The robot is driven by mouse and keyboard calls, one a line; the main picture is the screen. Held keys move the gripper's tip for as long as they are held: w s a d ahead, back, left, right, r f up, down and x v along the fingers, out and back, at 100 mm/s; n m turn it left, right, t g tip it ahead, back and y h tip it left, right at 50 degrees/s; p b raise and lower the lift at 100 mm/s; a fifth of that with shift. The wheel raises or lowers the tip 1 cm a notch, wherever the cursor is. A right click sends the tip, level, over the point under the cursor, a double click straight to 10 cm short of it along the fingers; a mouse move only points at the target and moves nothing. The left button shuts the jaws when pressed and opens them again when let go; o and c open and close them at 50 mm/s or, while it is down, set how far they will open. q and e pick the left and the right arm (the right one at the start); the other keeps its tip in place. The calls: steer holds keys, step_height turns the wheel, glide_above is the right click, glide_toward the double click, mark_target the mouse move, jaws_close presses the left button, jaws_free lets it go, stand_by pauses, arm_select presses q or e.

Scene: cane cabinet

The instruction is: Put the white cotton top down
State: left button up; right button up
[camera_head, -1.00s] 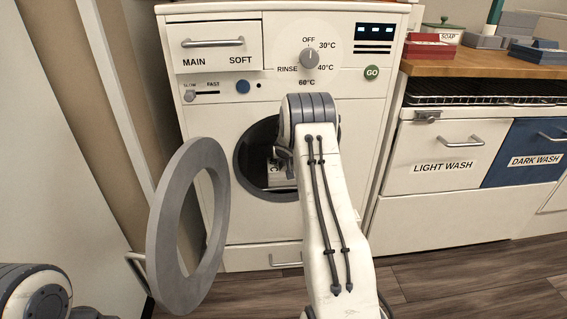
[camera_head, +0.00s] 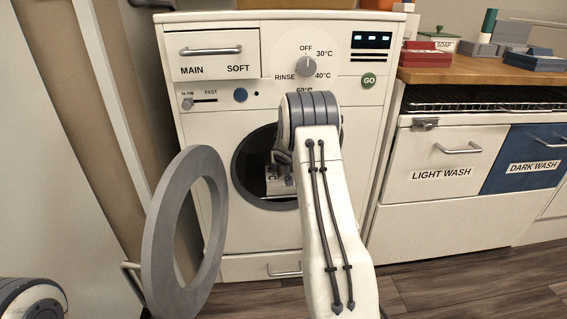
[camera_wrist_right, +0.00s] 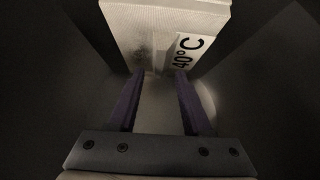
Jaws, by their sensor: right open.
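A white block-like item with a "40°C" label, which looks like the white cotton top (camera_wrist_right: 165,25), is in the right wrist view just beyond my right gripper (camera_wrist_right: 160,78). That gripper is open, with its two purple fingers apart and the item in front of their tips. In the head view the labelled item (camera_head: 278,180) sits inside the dark washer drum (camera_head: 250,178), partly hidden by my right arm.
The round grey washer door (camera_head: 155,235) stands open at the left of the opening. The washer front (camera_head: 215,115) has a dial and a GO button (camera_head: 368,80). Light wash (camera_head: 440,160) and dark wash (camera_head: 525,160) bins stand at the right, below a wooden counter (camera_head: 470,72).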

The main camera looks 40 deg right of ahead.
steer(key=v, duration=0.9)
steer(key=shift+s+r, duration=0.15)
steer(key=shift+s, duration=0.05)
steer(key=shift+a, duration=0.15)
steer(key=s+a+f+n+g+y, duration=0.2)
steer(key=s+a+n, duration=0.1)
steer(key=s+a, duration=1)
steer(key=s+a+f+n+g+y, duration=0.25)
steer(key=s+a, duration=0.65)
steer(key=a, duration=0.7)
steer(key=s+a+r+n+g+y+p, duration=0.1)
steer(key=s+a+r+n+g, duration=0.1)
steer(key=s+a+r+n, duration=0.4)
steer(key=s+a+r+n+g, duration=0.1)
steer(key=s+a+n, duration=0.1)
steer(key=s+a, duration=0.65)
step_height(320, 180, up, 38)
steer(key=p, duration=3.8)
steer(key=shift+s+r, duration=0.15)
steer(key=shift+s, duration=0.15)
